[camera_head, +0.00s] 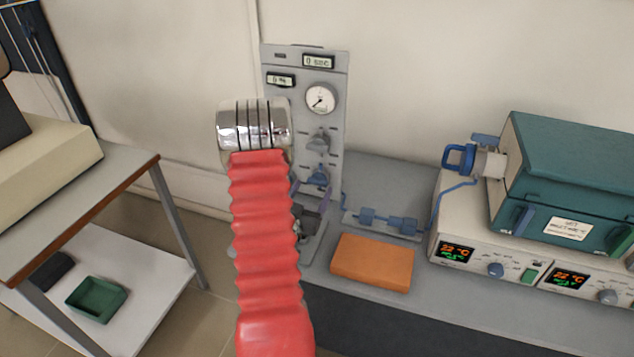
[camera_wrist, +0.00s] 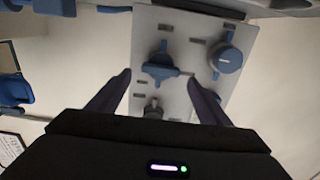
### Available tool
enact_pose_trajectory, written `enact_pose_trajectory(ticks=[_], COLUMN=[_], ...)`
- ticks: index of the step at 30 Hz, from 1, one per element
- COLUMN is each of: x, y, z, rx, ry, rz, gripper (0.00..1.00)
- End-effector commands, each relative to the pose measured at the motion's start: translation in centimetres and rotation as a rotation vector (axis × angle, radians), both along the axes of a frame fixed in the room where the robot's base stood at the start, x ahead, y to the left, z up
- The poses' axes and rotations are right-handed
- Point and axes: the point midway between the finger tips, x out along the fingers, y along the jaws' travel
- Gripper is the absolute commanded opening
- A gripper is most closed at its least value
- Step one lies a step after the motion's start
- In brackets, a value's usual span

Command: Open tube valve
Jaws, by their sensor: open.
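The grey gas panel (camera_head: 335,115) stands upright by the wall, with a round gauge (camera_head: 320,98) and two small displays. Below the gauge are a grey valve (camera_head: 318,142) and a blue valve handle (camera_head: 318,178). In the wrist view a blue valve handle (camera_wrist: 160,65) shows between my two fingertips, with a blue round knob (camera_wrist: 225,60) to its right. My gripper (camera_wrist: 159,77) is open, its dark fingers spread on either side of the handle; contact cannot be told. My red arm hides the panel's lower left in the head view.
A green furnace (camera_head: 575,170) with a blue-handled fitting (camera_head: 460,158) stands at the right on a control unit. A blue tube (camera_head: 385,222) links the panel side to it. An orange block (camera_head: 372,262) lies on the bench. A side table (camera_head: 75,185) stands left.

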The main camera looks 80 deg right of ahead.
Motion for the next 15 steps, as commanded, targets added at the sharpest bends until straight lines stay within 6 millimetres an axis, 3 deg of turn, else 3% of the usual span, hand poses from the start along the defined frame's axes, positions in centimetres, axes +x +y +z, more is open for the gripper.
enact_pose_trajectory(ticks=[9, 15], x=[-0.4, -0.5], y=[-4.3, -5.2], z=[0.0, 0.0], rx=[0.001, 0.0], ry=[-0.001, 0.0], rz=[-0.002, -0.001], gripper=[0.72, 0.72])
